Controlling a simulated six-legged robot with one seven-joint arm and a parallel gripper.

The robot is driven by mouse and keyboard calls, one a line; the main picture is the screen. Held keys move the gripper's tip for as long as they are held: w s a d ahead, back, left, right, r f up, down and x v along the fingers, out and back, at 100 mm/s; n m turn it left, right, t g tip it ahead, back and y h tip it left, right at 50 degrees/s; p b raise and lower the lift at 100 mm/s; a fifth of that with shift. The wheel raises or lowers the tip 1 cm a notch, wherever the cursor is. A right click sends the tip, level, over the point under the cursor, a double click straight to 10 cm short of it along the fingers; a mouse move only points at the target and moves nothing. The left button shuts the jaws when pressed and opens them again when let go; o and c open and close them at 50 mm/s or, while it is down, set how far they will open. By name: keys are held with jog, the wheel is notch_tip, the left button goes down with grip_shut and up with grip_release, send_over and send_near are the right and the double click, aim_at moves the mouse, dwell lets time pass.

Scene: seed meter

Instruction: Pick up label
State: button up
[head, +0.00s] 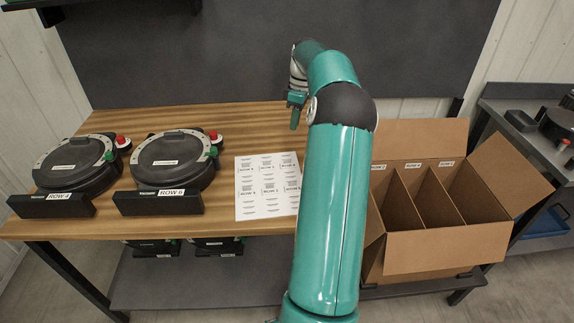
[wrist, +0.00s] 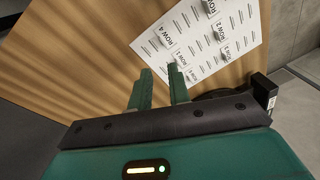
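A white sheet of printed labels (head: 265,202) lies flat on the wooden table, right of the two seed meters. Several labels marked ROW with numbers are on it, among small grey lines of text. The sheet also shows in the wrist view (wrist: 208,38), where a ROW 4 label (wrist: 164,39) is near its left corner. My gripper (wrist: 160,84) is open and empty, its two fingers apart above the table. Its fingertips appear just short of the sheet's near corner. In the head view my gripper (head: 295,108) hangs above the table behind the sheet.
Two black seed meters stand at left, behind plates reading ROW 4 (head: 52,206) and ROW 6 (head: 158,202). An open cardboard box (head: 448,246) with labelled compartments stands at right, partly behind my arm. The wooden table (head: 225,118) is bare behind the sheet.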

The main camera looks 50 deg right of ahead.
send_near(288, 164)
jog(key=shift+w+d+f, duration=0.2)
jog(key=shift+w+f, duration=0.05)
jog(key=shift+f, duration=0.5)
jog(key=f, duration=0.2)
jog(key=a+f, duration=0.1)
jog(key=f, duration=0.2)
jog(key=shift+s+f, duration=0.1)
grip_shut()
